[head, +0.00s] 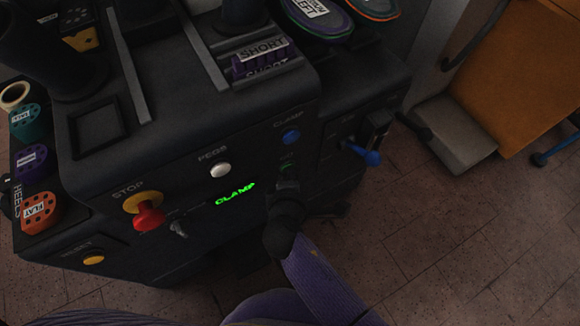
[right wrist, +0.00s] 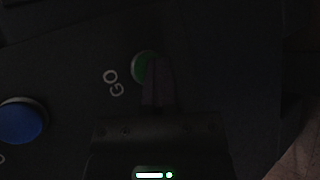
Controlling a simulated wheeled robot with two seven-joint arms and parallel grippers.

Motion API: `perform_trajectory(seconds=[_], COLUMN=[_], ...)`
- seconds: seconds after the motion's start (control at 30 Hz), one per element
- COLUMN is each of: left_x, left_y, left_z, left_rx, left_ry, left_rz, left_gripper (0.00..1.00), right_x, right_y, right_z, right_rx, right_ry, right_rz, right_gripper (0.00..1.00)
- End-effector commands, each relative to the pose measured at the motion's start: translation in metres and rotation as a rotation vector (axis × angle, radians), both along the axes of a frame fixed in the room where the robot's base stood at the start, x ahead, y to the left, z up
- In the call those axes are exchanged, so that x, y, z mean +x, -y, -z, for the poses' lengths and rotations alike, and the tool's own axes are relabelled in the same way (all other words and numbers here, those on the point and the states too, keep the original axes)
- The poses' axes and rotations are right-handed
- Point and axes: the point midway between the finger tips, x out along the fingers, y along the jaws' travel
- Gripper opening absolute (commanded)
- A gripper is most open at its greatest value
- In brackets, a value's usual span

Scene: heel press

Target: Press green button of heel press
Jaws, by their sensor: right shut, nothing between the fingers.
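The heel press (head: 190,130) is a dark machine with a panel of labelled controls. Its green button, labelled GO, shows in the right wrist view (right wrist: 141,66), with its right part hidden behind my fingertips. In the head view my right gripper (head: 287,184) is in front of the panel just below the GO label, and it covers most of the button. My right gripper is shut and empty; its fingertips also show in the right wrist view (right wrist: 158,72). I cannot tell whether they touch the button. My left gripper is not in view.
A blue CLAMP button (head: 291,137) is above the green one, and a white PEGS button (head: 220,170) is to the left. A red STOP button (head: 148,215) is further left. A green display (head: 235,194) reads CLAMP. A blue-tipped lever (head: 369,156) is at right.

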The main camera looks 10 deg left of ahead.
Motion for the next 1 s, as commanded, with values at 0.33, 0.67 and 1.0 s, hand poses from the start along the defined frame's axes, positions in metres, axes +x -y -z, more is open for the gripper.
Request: perform_trajectory(seconds=[0.33, 0.67, 1.0], left_x=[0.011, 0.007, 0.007], left_y=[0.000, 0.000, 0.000], left_z=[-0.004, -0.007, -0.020], left_rx=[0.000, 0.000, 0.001], left_ry=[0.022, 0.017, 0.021], left_rz=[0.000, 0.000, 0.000], left_gripper=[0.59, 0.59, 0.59], right_x=[-0.009, -0.015, -0.036], right_y=[0.007, 0.010, 0.026], right_z=[-0.002, 0.000, -0.003], right_rx=[0.000, 0.001, -0.002], right_ry=[0.002, 0.001, 0.002], right_rz=[-0.002, -0.001, -0.001], right_gripper=[0.00, 0.00, 0.00])
